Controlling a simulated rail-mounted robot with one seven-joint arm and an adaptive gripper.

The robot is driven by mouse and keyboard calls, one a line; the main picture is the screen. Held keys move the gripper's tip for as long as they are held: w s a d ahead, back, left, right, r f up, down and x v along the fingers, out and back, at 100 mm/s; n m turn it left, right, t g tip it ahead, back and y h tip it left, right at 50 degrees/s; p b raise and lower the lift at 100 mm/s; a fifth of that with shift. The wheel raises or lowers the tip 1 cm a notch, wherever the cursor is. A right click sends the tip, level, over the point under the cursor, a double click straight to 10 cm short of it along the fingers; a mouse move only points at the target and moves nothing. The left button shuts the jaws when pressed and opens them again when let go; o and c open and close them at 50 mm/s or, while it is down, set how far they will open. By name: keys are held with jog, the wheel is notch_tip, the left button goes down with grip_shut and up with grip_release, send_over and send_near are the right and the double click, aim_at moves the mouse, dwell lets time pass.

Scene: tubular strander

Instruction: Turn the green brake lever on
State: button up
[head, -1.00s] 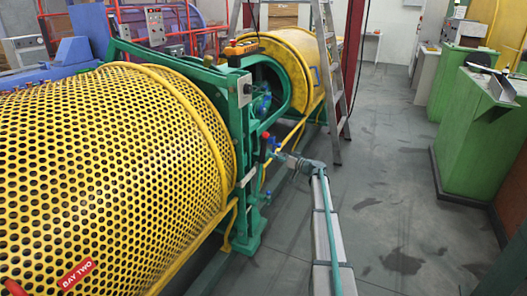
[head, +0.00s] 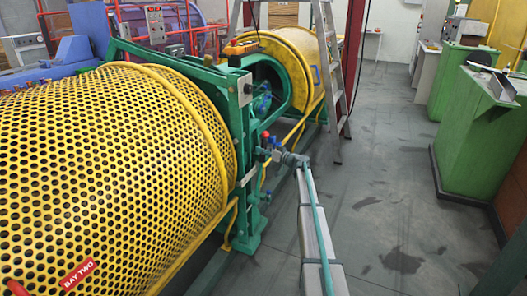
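The green machine frame (head: 245,155) stands at the end of the yellow perforated guard.
The yellow perforated guard (head: 110,165) with a red "BAY TWO" label fills the left. A second yellow drum (head: 300,65) and a ladder (head: 332,80) stand behind the frame. Green cabinets (head: 475,130) line the right. The grey floor (head: 385,190) between is clear.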

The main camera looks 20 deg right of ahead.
grip_shut()
jog(key=shift+s, duration=0.1)
jog(key=s+a+b, duration=0.1)
jog(key=b, duration=0.2)
jog(key=shift+a+f+n, duration=0.1)
jog(key=shift+a+n, duration=0.05)
jog(key=shift+n, duration=0.15)
jog(key=s+a+n+y+b, duration=0.1)
jog(key=s+a+n+b, duration=0.7)
jog(key=b, duration=1.7)
jog(key=s+a, duration=0.3)
jog(key=a, duration=0.2)
jog(key=shift+s+t+y+b, duration=0.3)
jog(key=shift+t, duration=0.1)
jog(key=shift+s+a+f, duration=0.1)
jog(key=shift+s+a, duration=0.05)
jog(key=shift+o, duration=1.4)
grip_release()
